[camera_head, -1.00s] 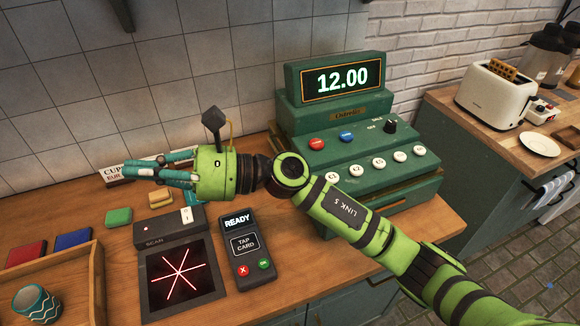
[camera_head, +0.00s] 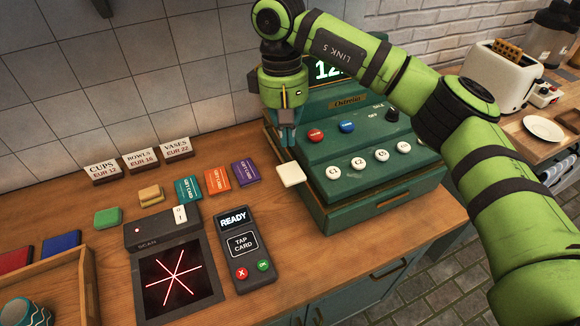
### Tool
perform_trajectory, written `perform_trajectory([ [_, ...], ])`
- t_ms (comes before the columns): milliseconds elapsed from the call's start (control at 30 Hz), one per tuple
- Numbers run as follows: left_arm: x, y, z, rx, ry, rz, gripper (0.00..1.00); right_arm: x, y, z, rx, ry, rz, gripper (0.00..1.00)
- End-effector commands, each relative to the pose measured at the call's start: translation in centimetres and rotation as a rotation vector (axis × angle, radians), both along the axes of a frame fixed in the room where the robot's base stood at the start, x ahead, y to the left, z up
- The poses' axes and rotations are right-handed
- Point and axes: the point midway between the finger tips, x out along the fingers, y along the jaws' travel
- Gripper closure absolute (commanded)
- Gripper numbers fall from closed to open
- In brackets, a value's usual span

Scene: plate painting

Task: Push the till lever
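The green till (camera_head: 330,205) stands at the back right of the counter. Its display is mostly covered by my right arm. A cream square piece (camera_head: 291,174) shows beside the till's lower left side; I cannot tell if it is the lever's handle or a loose tile. No other clear lever shows. My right gripper (camera_head: 288,143) points down at the till's left side, with its teal fingertips just above and behind the cream piece. I cannot tell if they touch anything. The fingers overlap in this view, so their opening is unclear. My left gripper is out of view.
A card reader (camera_head: 238,246) and a scanner (camera_head: 180,275) lie left of the till. A wooden tray (camera_head: 60,290) is at the left. A toaster (camera_head: 497,77) stands at the right.

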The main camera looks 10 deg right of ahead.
Motion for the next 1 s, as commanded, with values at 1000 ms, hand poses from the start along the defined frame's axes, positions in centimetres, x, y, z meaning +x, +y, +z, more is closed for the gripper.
perform_trajectory([
  [1000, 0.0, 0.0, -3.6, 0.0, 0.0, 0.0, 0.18, -0.5, -0.5, -5.8, -0.009, 0.002, 0.002, 1.0],
])
